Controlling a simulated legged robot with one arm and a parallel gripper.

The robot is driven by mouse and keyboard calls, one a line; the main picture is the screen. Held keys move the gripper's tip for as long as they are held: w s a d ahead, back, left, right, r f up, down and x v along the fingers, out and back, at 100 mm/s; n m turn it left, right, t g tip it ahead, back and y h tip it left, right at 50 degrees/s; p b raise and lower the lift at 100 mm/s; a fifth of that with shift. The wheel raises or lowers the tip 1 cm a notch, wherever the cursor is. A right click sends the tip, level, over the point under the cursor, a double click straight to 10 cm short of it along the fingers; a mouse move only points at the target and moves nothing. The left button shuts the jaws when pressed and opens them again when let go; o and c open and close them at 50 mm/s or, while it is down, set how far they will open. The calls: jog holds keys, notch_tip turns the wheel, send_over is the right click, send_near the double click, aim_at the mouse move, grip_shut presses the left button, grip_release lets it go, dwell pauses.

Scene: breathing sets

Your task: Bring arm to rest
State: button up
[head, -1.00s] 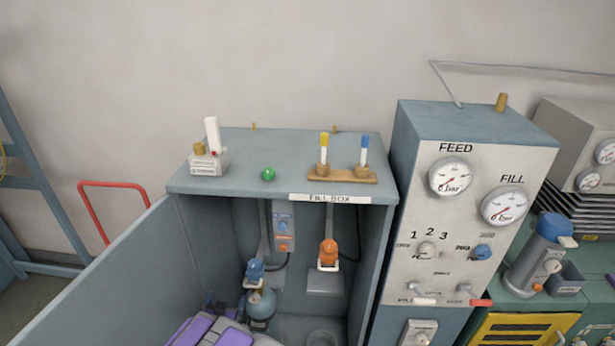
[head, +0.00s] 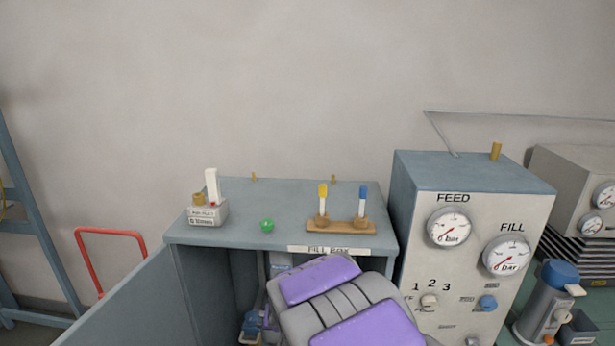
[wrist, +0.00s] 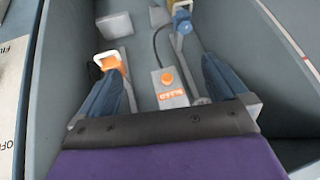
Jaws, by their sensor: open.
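My arm, grey with purple panels (head: 320,279), stands in front of the fill box (head: 195,300) in the head view and covers much of its opening. My gripper (wrist: 163,62) shows in the wrist view with its two blue fingers spread wide apart. Nothing is held between them. Beyond the fingers, inside the box, are a small grey control box with an orange button (wrist: 168,84), an orange fitting (wrist: 110,65) by the left finger, and a blue fitting (wrist: 181,14) higher up. The gripper's fingers are hidden in the head view.
On the box top stand a white-handled block (head: 208,213), a green ball (head: 267,225) and a wooden rack (head: 345,227) with yellow and blue-capped tubes. The gauge panel (head: 470,270) stands at right. A red rail (head: 85,263) is at left.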

jog(key=s+d+r+g, duration=0.2)
jog(key=s+d, duration=0.4)
jog(key=s, duration=0.6)
jog(key=s+d+r+g+h, duration=0.1)
jog(key=s+d+r+g, duration=0.2)
jog(key=s+d, duration=0.4)
jog(key=s+d+r+g+h, duration=0.1)
jog(key=s+d+r, duration=0.3)
jog(key=s, duration=1.5)
jog(key=d+g, duration=0.1)
jog(key=d, duration=0.2)
jog(key=shift+s+d+r+g, duration=0.2)
jog(key=shift+r+g, duration=0.1)
jog(key=shift+g, duration=0.1)
jog(key=shift+a, duration=0.1)
jog(key=shift+c, duration=0.5)
